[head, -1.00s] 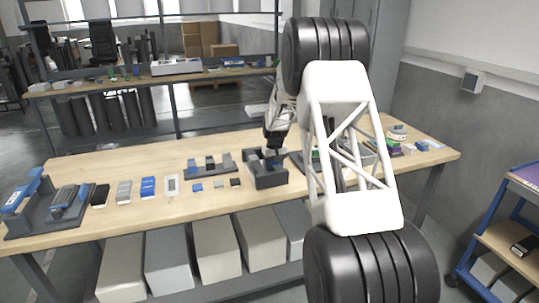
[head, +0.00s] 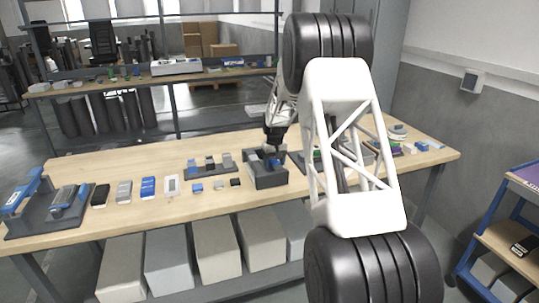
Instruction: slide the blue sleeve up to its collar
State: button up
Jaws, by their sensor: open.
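My gripper (head: 274,146) is over the dark grey fixture block (head: 267,182) near the middle of the bench, and it is open. Its fingers are small and dark at this distance. A small blue part (head: 275,161), which looks like the blue sleeve, shows in the fixture just below the gripper. A small grey piece shows beside it near the fingertips. I cannot make out the collar or the column, or whether the fingers touch the sleeve.
A dark rack (head: 210,165) with several small parts stands left of the fixture, with small flat blocks in front. Phone-like items and a blue-and-grey holder (head: 48,210) lie further left. My white arm link hides the bench right of the fixture.

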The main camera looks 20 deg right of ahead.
jog(key=shift+r, duration=2.65)
